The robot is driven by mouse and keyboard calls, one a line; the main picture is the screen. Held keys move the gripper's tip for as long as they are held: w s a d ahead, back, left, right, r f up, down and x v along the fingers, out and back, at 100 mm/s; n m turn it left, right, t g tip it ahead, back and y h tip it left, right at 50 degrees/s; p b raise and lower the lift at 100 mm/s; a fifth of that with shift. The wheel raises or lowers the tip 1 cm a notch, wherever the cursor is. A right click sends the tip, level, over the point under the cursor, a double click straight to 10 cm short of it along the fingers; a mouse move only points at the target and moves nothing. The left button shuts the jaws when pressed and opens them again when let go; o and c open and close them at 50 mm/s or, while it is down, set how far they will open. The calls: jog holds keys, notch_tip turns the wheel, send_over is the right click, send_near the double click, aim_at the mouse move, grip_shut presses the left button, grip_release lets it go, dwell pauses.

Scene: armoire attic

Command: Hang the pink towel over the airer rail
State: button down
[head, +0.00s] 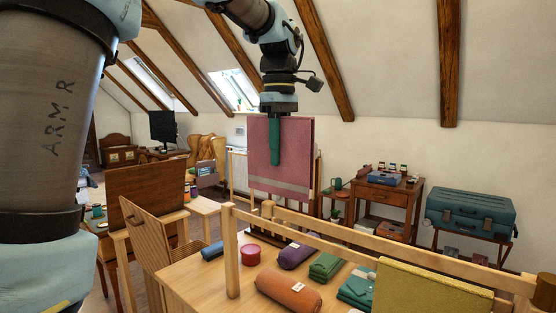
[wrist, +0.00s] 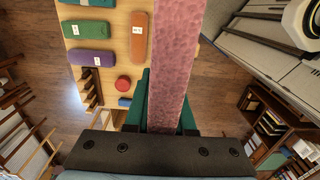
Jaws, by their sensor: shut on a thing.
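My gripper (head: 275,152) is shut on the pink towel (head: 297,155) and holds it up in the air. The towel hangs flat and upright, with a pale band near its lower edge. In the wrist view the towel (wrist: 170,50) is a long pink strip running up from between the green fingers (wrist: 165,108). The wooden airer (head: 231,250) stands in the foreground of the head view. Its rail (head: 400,255) runs to the lower right, lower in the picture than the towel. I cannot make out the rail in the wrist view.
An olive-yellow towel (head: 430,290) hangs at the airer's right. Several rolled or folded cloths, including an orange roll (head: 289,290), lie on the wooden table (head: 195,280). A slatted chair (head: 150,235) stands to the left. A teal suitcase (head: 470,208) stands at the back right.

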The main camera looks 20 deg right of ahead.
aim_at(281, 178)
jog(key=shift+f, duration=0.1)
dwell(0.4)
notch_tip(281, 178, down, 6)
jog(key=b, duration=0.3)
jog(key=shift+s+d, duration=0.1)
jog(key=shift+s, duration=0.05)
jog(key=shift+p, duration=0.7)
dwell(1.8)
jog(key=shift+f+b, duration=2.85)
jog(key=shift+f, duration=1.8)
